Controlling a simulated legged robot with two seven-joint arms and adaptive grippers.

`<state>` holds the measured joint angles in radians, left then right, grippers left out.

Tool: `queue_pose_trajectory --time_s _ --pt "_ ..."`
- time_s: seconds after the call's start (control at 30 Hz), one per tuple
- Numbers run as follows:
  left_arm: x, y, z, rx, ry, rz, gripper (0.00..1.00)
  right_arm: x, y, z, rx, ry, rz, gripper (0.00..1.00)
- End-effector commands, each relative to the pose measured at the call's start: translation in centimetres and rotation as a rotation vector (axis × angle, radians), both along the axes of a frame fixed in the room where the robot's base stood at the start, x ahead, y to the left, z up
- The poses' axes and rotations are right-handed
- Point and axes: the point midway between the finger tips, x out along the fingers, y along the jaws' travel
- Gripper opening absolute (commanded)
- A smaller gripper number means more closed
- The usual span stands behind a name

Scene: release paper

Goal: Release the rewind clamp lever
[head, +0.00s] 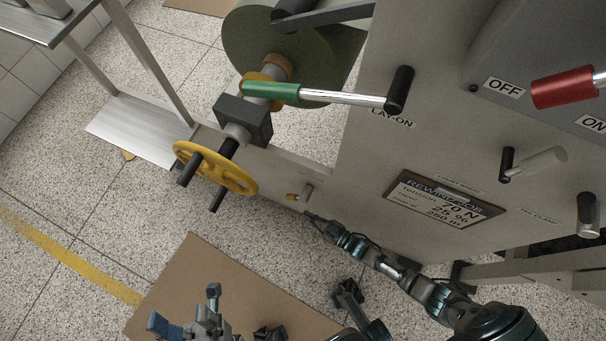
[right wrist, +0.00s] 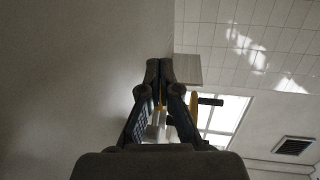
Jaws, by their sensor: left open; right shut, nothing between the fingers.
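In the right wrist view the closed fingertips (right wrist: 159,68) are beside the panel. A yellow and grey part (right wrist: 157,128) shows behind the fingers; contact cannot be told. My left gripper (head: 185,308) is open and empty at the bottom left, over the brown board.
A yellow handwheel (head: 216,168) stands out left of the panel. A green-gripped lever (head: 272,91) lies above it, by the green roll (head: 310,62). A grey lever (head: 540,160) and a red handle (head: 562,88) are at right. The brown board (head: 250,285) lies on the floor.

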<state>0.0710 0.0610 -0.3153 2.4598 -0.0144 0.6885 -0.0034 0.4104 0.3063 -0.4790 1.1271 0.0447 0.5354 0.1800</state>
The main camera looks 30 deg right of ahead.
Motion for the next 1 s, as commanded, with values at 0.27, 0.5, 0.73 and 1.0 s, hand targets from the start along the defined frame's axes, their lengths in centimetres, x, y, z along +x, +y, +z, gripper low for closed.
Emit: queue_pose_trajectory --time_s 0.27,0.5,0.73,1.0 --pt "0.2 0.0 0.0 0.001 -0.013 -0.001 0.62 -3.6 -1.4 -3.5 0.0 -0.004 0.0 0.0" --pt "0.6 -0.1 0.0 0.003 -0.018 -0.002 0.62 -4.7 -2.0 -4.6 0.002 -0.008 0.0 0.0" --pt "0.5 -0.1 0.0 0.004 -0.018 -0.001 0.62 -4.7 -2.0 -4.6 0.002 -0.008 0.0 0.0" --pt "0.5 -0.2 0.1 0.003 -0.019 -0.002 0.62 -4.7 -2.0 -4.6 0.001 -0.007 0.0 0.0"
